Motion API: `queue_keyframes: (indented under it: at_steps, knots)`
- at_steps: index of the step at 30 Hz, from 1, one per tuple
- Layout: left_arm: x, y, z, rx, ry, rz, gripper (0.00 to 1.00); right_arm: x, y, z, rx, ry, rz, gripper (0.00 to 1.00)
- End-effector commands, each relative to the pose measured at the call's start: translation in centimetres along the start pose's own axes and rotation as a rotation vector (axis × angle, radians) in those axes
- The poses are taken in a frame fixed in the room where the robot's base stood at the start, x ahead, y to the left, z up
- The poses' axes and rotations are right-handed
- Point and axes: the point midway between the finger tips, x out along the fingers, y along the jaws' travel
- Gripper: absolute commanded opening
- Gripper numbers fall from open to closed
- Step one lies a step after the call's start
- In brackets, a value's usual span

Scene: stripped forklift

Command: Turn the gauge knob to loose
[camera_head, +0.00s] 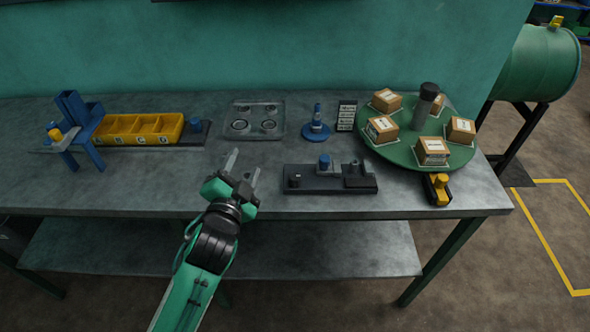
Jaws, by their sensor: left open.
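A dark block (330,186) lies flat near the front of the bench, right of centre. I cannot tell for sure which of these is the gauge knob, and any setting marks are too small to read. My left gripper (243,165) is open and empty over the bench, left of this block and apart from it. My right gripper is not in view.
A green round turntable (404,155) with several boxes stands at the right. A blue stand (317,131), a grey plate with round recesses (252,119) and a yellow bin (129,127) stand farther back. A yellow-black part (437,189) lies by the front right edge. The front left bench is clear.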

Motion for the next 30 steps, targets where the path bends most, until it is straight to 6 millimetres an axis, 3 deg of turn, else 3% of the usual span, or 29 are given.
queue_keyframes:
  at_steps: [4,9,15,18,21,24,30]
  knots:
    - [2.2,-2.2,-6.8,0.194,0.237,-0.128,0.50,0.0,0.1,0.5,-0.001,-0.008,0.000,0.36]
    - [2.7,-3.5,-16.7,0.503,0.581,-0.322,0.50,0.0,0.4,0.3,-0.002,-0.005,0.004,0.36]
    - [0.2,-1.7,-26.1,0.891,0.989,-0.553,0.50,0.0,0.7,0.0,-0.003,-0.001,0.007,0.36]
    - [-1.4,0.4,-29.3,1.091,1.196,-0.665,0.50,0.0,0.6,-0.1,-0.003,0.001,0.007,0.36]
    - [-3.0,3.0,-31.1,1.291,1.405,-0.768,0.50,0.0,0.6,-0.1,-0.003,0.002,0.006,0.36]
    - [-4.0,5.7,-31.4,1.492,1.619,-0.856,0.50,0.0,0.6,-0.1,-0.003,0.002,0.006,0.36]
    - [-3.9,10.1,-28.2,1.884,2.073,-0.961,0.50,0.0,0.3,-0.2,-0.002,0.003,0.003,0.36]
